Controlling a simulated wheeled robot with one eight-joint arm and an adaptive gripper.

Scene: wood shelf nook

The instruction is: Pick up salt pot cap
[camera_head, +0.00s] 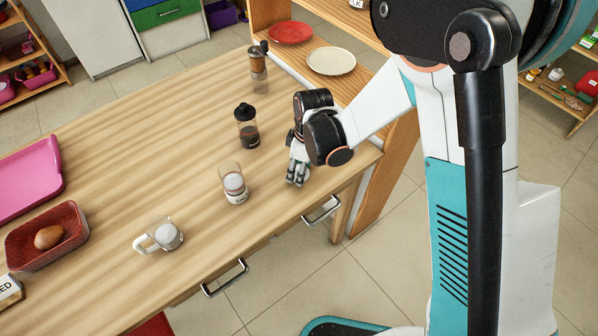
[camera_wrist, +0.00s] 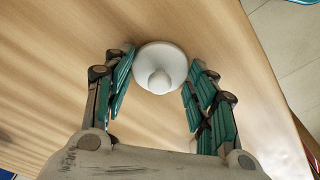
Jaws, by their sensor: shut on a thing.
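The salt pot cap (camera_wrist: 160,66) is a white round lid with a knob, seen from above in the wrist view. The fingers of my gripper (camera_wrist: 161,60) are on either side of it and shut on it. In the head view my gripper (camera_head: 298,174) is low over the right part of the wooden table, near its front edge. The cap is hidden by my gripper there. I cannot tell whether the cap touches the table. A clear jar with white contents and a label (camera_head: 235,187), possibly the salt pot, stands left of my gripper.
A shelf with red (camera_head: 290,32) and white (camera_head: 331,61) plates stands behind.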

